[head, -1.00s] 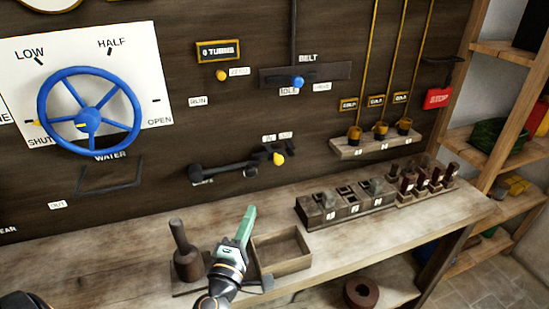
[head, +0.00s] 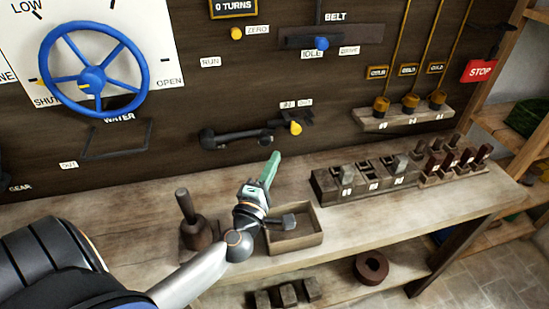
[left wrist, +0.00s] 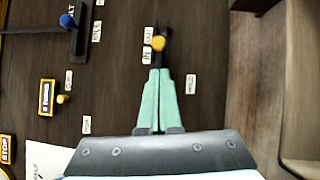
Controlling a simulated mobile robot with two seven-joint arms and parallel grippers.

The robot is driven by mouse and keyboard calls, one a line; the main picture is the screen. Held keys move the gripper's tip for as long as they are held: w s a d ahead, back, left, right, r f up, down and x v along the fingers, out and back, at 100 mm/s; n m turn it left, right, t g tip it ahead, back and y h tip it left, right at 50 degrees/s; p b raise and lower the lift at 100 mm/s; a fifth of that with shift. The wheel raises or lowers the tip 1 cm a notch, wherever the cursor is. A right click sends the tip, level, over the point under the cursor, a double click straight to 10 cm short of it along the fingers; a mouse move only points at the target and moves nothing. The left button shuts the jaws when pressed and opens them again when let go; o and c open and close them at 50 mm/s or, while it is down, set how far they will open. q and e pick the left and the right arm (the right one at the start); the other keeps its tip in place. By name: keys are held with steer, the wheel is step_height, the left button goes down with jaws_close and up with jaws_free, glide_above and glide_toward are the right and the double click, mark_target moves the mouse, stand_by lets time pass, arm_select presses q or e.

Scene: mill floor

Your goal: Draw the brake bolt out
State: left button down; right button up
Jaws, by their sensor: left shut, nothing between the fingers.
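The brake bolt shows as a yellow knob (head: 295,127) on a dark bracket on the wall board, beside small IN and OUT labels. The knob also shows in the left wrist view (left wrist: 159,43), straight beyond the fingertips. A dark lever bar (head: 235,138) runs to the left of it. My left gripper (head: 275,158), with green fingers, is shut and empty. It is above the bench, just below the knob and apart from it. In the left wrist view its fingers (left wrist: 155,72) lie together, pointing at the knob. My right gripper is not in view.
Below the gripper, an open wooden tray (head: 312,240) and a dark handbell-shaped object (head: 192,225) stand on the bench. A block rack (head: 325,188) is to the right. A blue wheel (head: 92,75), a blue belt knob (head: 321,43) and hanging cords with weights (head: 410,103) are on the board.

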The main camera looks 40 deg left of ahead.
arm_select(q)
steer(key=x, duration=0.8)
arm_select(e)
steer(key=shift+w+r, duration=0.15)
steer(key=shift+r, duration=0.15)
arm_select(q)
steer(key=w+d, duration=0.3)
steer(key=shift+w+r+p, duration=0.1)
steer(key=shift+w+p, duration=0.05)
steer(key=shift+p, duration=0.25)
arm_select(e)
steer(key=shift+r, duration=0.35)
arm_select(q)
steer(key=shift+d, duration=0.15)
